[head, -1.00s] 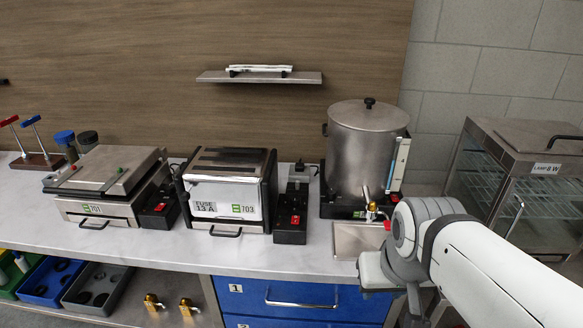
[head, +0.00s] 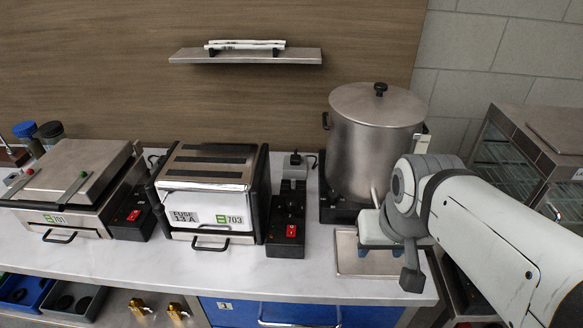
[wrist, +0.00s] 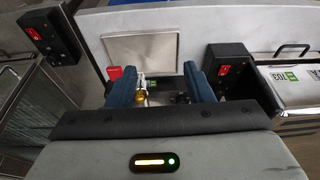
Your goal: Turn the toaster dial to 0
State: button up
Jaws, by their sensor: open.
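The toaster (head: 208,188) is a metal box with slots on top and a white front marked "FUSE 13 A" and 703. It stands on the counter left of my arm. A black box with a red switch (head: 287,220) stands at its right side. I cannot make out the dial or its setting. In the wrist view part of the toaster front (wrist: 296,85) shows at the right edge. My gripper (wrist: 162,72) is open, with two blue fingers apart and nothing seen held between them. In the head view my arm covers the fingers, right of the toaster and in front of the urn.
A steel urn (head: 372,140) stands behind my arm, with a drip tray (head: 350,262) below it. A flat press (head: 72,185) marked 701 is left of the toaster. A glass-sided cabinet (head: 540,150) is at the right. The counter front (head: 170,268) is clear.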

jog(key=shift+o, duration=0.6)
jog(key=w+a+r+m, duration=0.1)
jog(key=w+a+m, duration=0.1)
jog(key=w, duration=0.5)
jog(key=shift+m+g, duration=0.3)
jog(key=shift+m, duration=0.1)
jog(key=m+g, duration=0.2)
jog(key=m, duration=0.7)
send_over(292, 201)
jog(key=f, duration=0.7)
jog(key=shift+s+f, duration=0.25)
jog(key=shift+f, duration=0.1)
jog(key=f, duration=0.4)
jog(key=f+p, duration=0.1)
jog(key=f, duration=0.2)
jog(key=shift+w+f, duration=0.2)
jog(key=shift+f, duration=0.15)
jog(key=c, duration=1)
